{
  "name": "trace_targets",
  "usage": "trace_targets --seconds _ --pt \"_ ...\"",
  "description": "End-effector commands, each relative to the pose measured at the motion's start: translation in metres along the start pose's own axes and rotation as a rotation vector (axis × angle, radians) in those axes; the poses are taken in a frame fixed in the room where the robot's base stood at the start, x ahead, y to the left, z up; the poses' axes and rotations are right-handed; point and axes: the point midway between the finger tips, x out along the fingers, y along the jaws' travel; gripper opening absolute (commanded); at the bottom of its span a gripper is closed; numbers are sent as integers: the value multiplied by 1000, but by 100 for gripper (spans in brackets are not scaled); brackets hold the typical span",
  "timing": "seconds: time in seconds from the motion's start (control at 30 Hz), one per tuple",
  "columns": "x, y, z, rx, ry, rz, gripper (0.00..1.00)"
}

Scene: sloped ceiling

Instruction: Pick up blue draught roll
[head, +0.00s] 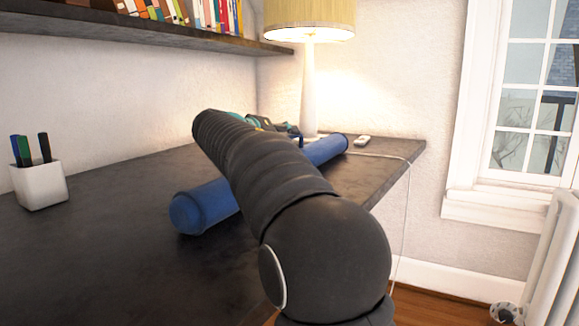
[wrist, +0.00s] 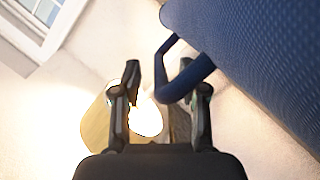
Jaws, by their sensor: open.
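The blue draught roll (head: 205,205) lies lengthwise on the dark desk (head: 120,240) in the head view. My arm crosses in front of its middle, and its far end shows to the right of the arm. In the wrist view the roll (wrist: 260,60) fills the upper right, with a blue strap-like loop (wrist: 176,92) on its side. My gripper (wrist: 160,68) is open, and the loop appears between its two fingers. Whether a finger touches the loop, I cannot tell. In the head view the fingers are mostly hidden behind my arm.
A white pen cup (head: 40,186) stands at the desk's left. A lamp (head: 309,90) and a small white object (head: 362,141) are at the back right. A shelf with books (head: 150,30) hangs above. A cable (head: 406,200) hangs over the right edge.

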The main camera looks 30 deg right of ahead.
Motion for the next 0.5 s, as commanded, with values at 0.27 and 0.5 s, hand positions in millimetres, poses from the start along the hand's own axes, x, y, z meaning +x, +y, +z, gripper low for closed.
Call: trace_targets --seconds 0.27,0.5 --pt "20 1 0 1 0 1 43" --pt "20 0 0 1 0 0 10"
